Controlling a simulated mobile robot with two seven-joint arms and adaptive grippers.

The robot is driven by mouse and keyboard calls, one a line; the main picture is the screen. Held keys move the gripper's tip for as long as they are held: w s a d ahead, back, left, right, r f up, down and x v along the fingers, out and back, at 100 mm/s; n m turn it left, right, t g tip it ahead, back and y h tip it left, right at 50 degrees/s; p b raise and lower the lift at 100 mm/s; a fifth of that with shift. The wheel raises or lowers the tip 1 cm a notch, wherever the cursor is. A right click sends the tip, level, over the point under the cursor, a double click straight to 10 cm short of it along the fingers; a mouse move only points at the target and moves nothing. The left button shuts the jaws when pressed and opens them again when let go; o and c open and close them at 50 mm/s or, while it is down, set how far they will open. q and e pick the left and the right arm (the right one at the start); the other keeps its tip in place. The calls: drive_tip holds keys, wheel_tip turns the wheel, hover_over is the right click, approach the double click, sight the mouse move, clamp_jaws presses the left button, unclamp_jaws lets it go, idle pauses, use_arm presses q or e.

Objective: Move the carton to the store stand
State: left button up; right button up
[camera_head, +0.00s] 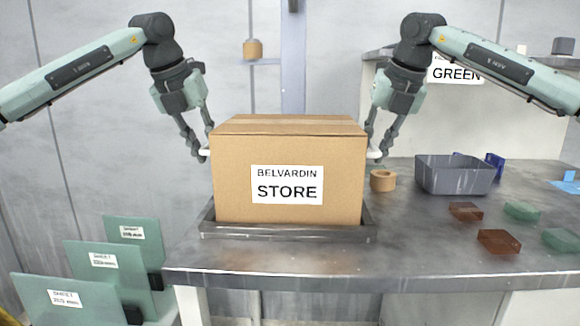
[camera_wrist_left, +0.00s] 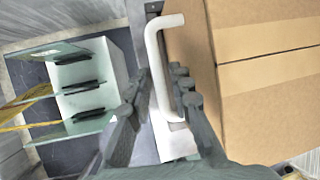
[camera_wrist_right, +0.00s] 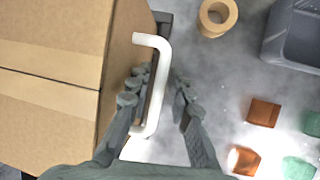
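The brown carton (camera_head: 240,165), labelled BELVARDIN STORE, sits upright in a shallow dark grey tray (camera_head: 290,232) at the table's left end. It has a white handle on each side. My left gripper (camera_head: 200,153) is at its left side; in the left wrist view its fingers stand apart on either side of the white handle (camera_wrist_left: 153,55). My right gripper (camera_head: 376,153) is at its right side; in the right wrist view its open fingers straddle the other white handle (camera_wrist_right: 160,75). Neither gripper visibly closes on its handle. I cannot identify the store stand in these views.
The metal table (camera_head: 300,262) carries a wooden ring (camera_head: 383,180), a grey bin (camera_head: 455,175), and red and green blocks (camera_head: 500,241) to the right of the carton. Green panels (camera_head: 65,300) stand at lower left. A GREEN sign (camera_head: 455,73) hangs behind my right arm.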

use_arm(q)
drive_tip(key=shift+c, duration=0.3)
use_arm(e)
drive_tip(key=shift+c, duration=0.4)
use_arm(q)
clamp_jaws()
use_arm(e)
clamp_jaws()
use_arm(q)
drive_tip(key=shift+w+r, duration=0.1)
drive_tip(key=shift+r, duration=0.2)
use_arm(e)
drive_tip(key=shift+w+r, duration=0.1)
drive_tip(key=shift+r, duration=0.2)
